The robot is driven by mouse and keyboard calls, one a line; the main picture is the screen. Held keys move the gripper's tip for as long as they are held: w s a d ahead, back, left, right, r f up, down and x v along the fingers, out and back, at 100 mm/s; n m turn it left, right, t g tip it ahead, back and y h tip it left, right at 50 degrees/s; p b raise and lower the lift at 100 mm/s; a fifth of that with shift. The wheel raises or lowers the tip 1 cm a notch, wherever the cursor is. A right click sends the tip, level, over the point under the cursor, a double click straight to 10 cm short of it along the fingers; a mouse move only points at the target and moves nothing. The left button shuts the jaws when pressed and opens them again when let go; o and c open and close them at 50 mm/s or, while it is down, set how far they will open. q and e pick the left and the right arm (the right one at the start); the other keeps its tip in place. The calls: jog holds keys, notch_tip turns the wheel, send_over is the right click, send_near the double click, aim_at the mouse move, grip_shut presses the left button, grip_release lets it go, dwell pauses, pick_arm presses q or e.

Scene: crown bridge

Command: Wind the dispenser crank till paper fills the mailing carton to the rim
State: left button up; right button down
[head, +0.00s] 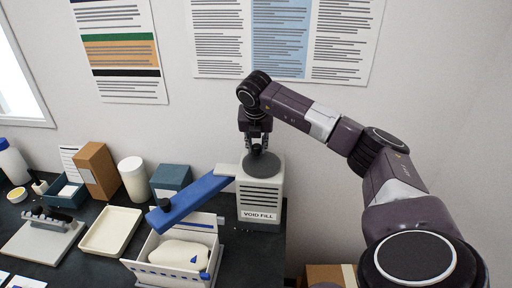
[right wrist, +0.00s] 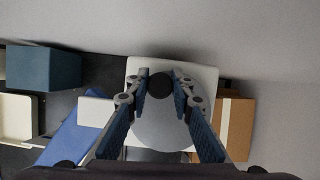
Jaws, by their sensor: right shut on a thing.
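The dispenser (head: 260,199), a pale box labelled "VOID FILL", stands at the right end of the dark counter. A grey crank disc (head: 262,165) with a black knob (right wrist: 160,85) is on its top. My right gripper (head: 257,147) comes down from above and is shut on the knob, one finger on each side in the right wrist view. A blue chute (head: 191,199) slopes down left from the dispenser over the mailing carton (head: 157,272). The carton is white with blue marks and open. A rounded off-white item with a blue tip (head: 180,253) lies inside; I see no clear paper around it. My left gripper is out of view.
Left of the carton are a cream tray (head: 111,232), a grey board with a dark device (head: 40,240), a brown box (head: 97,170), a white cylinder (head: 134,180) and a teal box (head: 171,180). A cardboard box (head: 325,275) stands lower, right of the counter. The wall is close behind.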

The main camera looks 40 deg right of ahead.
aim_at(256, 161)
jog(key=m, duration=0.2)
jog(key=d+m+g+h+b, duration=0.1)
jog(key=shift+s+m, duration=0.35)
jog(key=shift+m, duration=0.05)
jog(key=shift+s+d+r+m+g, duration=0.1)
jog(key=shift+s+d+m+g, duration=0.2)
jog(key=shift+m, duration=0.4)
jog(key=shift+s+d+m+g, duration=0.2)
jog(key=shift+m+g, duration=0.1)
jog(key=shift+m, duration=0.4)
jog(key=c, duration=1.7)
grip_release()
jog(key=v, duration=1.2)
jog(key=shift+a, duration=0.15)
